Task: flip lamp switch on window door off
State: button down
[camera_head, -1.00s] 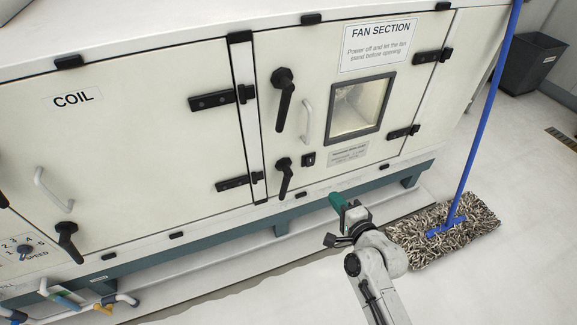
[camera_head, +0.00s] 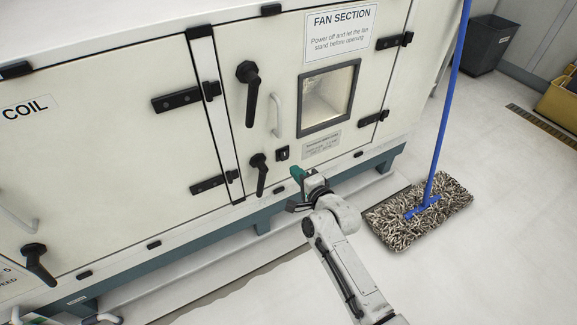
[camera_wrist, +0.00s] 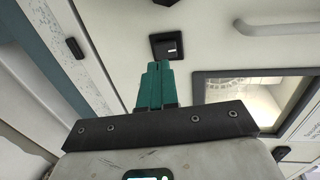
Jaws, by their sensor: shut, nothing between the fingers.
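The window door (camera_head: 290,95) carries a lit window (camera_head: 327,97) and a FAN SECTION sign. The small black lamp switch (camera_head: 282,153) sits on this door, left of the rating label and below the grab handle. In the wrist view the lamp switch (camera_wrist: 167,46) is just beyond my fingertips, with a small pale mark on its face. My gripper (camera_head: 297,175) has green fingers that are shut and empty, just below and right of the switch in the head view. The wrist view shows the fingers (camera_wrist: 155,68) pointing toward the switch; I cannot tell whether they touch it.
Two black latch handles (camera_head: 250,92) (camera_head: 260,173) stick out left of the switch. A pale grab handle (camera_head: 276,116) is above it. A mop (camera_head: 420,212) with a blue pole stands at the right.

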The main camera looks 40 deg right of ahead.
aim_at(283, 160)
jog(key=shift+b+x, duration=0.55)
jog(key=shift+x, duration=2.2)
jog(key=t+b, duration=0.1)
jog(key=b, duration=0.3)
jog(key=f+t+b, duration=0.1)
jog(key=b, duration=0.2)
jog(key=shift+w+h+b, duration=0.3)
jog(key=shift+w+b, duration=0.1)
jog(key=shift+b, duration=0.9)
jog(key=shift+w+a+f, duration=0.1)
jog(key=shift+w+f, duration=0.05)
jog(key=shift+w, duration=0.1)
jog(key=shift+s, duration=0.15)
